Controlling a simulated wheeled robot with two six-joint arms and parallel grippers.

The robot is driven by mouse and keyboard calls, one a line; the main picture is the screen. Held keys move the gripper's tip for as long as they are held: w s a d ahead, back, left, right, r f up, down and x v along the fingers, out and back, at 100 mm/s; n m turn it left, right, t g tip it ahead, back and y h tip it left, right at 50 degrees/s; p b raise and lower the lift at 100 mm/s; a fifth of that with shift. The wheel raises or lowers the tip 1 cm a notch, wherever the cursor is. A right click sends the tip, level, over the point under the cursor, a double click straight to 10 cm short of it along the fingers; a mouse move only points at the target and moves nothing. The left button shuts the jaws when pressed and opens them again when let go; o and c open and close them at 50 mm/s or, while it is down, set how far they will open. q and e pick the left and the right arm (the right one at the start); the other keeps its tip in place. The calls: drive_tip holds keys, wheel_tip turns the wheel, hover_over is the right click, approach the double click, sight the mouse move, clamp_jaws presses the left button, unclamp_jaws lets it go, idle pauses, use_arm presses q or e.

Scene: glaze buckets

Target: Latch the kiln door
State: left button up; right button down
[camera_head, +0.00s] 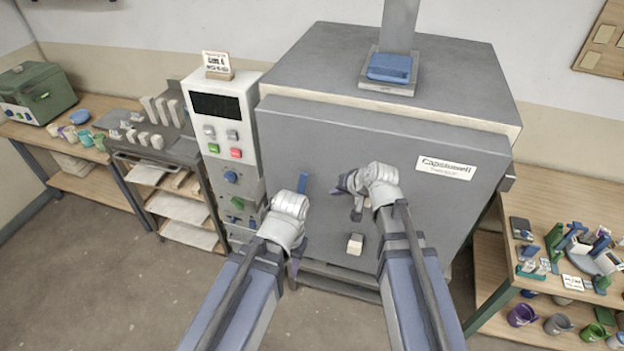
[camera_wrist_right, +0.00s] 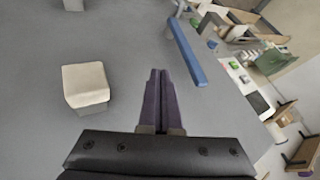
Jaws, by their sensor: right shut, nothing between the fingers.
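The kiln door (camera_head: 290,130) is a large grey slab in front of the kiln body (camera_head: 310,55) and looks closed. A pale block knob (camera_head: 355,243) stands out low on the door and shows in the right wrist view (camera_wrist_right: 86,86). My right gripper (camera_head: 341,187) is in front of the door, right of the bar; its purple fingers (camera_wrist_right: 160,98) are together and empty, apart from bar and knob. My left gripper (camera_head: 294,264) is below the bar, its fingers mostly hidden.
A white control panel (camera_head: 223,110) with buttons stands left of the door. A metal rack (camera_head: 165,170) is further left. Open floor (camera_head: 110,270) lies at lower left.

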drive_tip(key=shift+r, duration=0.1)
drive_tip(key=w+a+f+b, duration=0.6)
drive_tip(key=a+f+b, duration=0.1)
drive_tip(key=shift+w+a, duration=0.1)
drive_tip(key=shift+w, duration=0.15)
idle(0.5)
drive_tip(key=shift+a, duration=0.1)
